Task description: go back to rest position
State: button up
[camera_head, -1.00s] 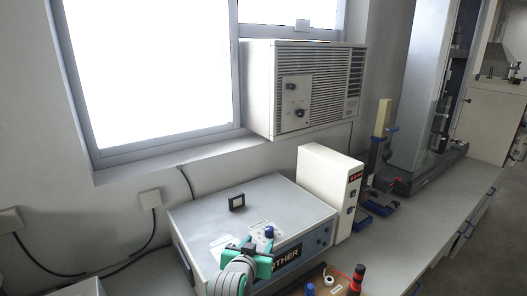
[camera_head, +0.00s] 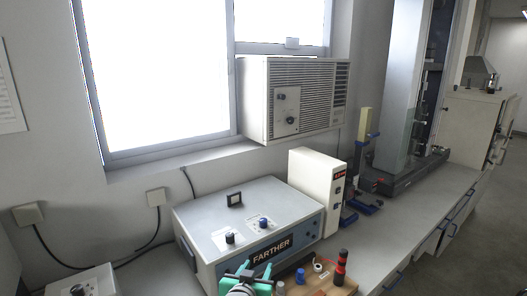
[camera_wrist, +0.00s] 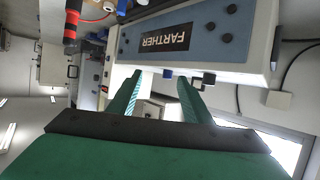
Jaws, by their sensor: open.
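My gripper (camera_head: 248,272) shows at the bottom edge of the head view, in front of the grey FARTHER box (camera_head: 200,222). Its green fingers also show in the wrist view (camera_wrist: 158,85), spread apart with nothing between them. The box front with its FARTHER label (camera_wrist: 165,40) lies beyond the fingertips in the wrist view, and they appear apart from it. Much of my gripper is cut off by the bottom edge of the head view.
A wooden board (camera_head: 318,284) with a red-and-black tool (camera_head: 340,268) and small blue pieces lies right of my gripper. A white unit (camera_head: 317,190) stands beside the box. A wall air conditioner (camera_head: 295,100) hangs above. The bench (camera_head: 400,225) has free room at right.

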jog(key=s+d+f+n+t+y, duration=0.1)
jog(key=s+d+f+n+y, duration=0.15)
jog(key=s+f, duration=1.85)
jog(key=s+r, duration=0.2)
jog(key=s, duration=1.2)
jog(key=s+r+t, duration=0.1)
jog(key=s+r, duration=0.2)
jog(key=s, duration=1.1)
jog(key=shift+s+a+r, duration=0.2)
jog(key=shift+s+a, duration=0.05)
jog(key=shift+a, duration=0.1)
jog(key=c, duration=0.4)
jog(key=shift+o, duration=0.2)
jog(key=shift+w+a, duration=0.1)
